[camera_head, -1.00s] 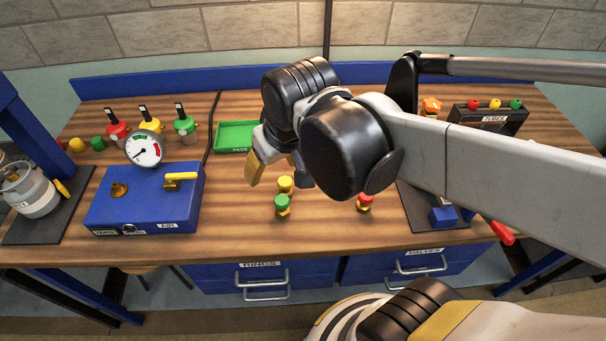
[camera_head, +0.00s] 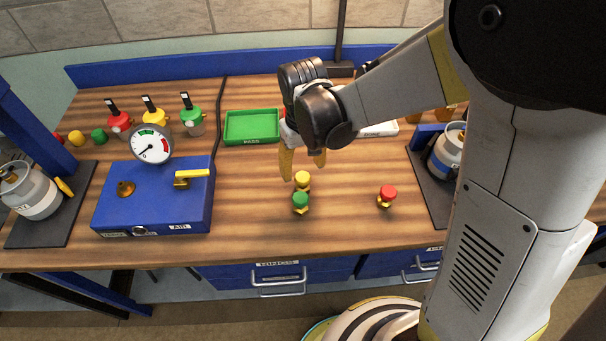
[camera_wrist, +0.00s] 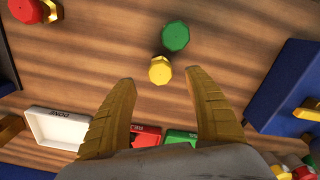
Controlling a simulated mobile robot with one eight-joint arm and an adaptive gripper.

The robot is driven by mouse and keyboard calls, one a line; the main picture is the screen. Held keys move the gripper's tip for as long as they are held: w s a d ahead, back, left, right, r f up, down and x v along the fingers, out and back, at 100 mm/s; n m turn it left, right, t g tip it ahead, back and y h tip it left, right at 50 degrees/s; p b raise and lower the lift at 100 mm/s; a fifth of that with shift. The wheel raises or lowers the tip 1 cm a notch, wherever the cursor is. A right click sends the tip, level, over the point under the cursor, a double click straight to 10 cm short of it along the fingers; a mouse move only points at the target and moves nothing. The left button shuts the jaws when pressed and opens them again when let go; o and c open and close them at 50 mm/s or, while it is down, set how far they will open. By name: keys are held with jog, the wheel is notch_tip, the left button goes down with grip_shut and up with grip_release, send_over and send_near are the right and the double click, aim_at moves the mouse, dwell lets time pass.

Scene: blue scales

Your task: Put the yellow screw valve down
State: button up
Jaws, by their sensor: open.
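The yellow screw valve (camera_head: 303,178) stands on the wooden table, just behind the green screw valve (camera_head: 300,201). My gripper (camera_head: 303,166) is open and empty, over the table just behind and above the yellow valve. In the wrist view the yellow valve (camera_wrist: 160,70) lies just past my gripper's spread fingertips (camera_wrist: 160,80), apart from both. The green valve (camera_wrist: 175,36) is farther out, next to the yellow one.
A red screw valve (camera_head: 387,194) stands to the right. A green PASS tray (camera_head: 229,136) lies behind left. A blue box (camera_head: 152,205) with a gauge (camera_head: 153,145) is at left. The wrist view shows a white DONE tray (camera_wrist: 42,112) and a red tray (camera_wrist: 147,130).

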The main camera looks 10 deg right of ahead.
aim_at(302, 175)
jog(key=f, duration=0.2)
jog(key=f+b, duration=0.2)
jog(key=f, duration=0.1)
jog(key=shift+w+a+f, duration=0.15)
jog(key=shift+w+f, duration=0.1)
jog(key=shift+f, duration=0.05)
jog(key=shift+r, duration=0.1)
grip_shut()
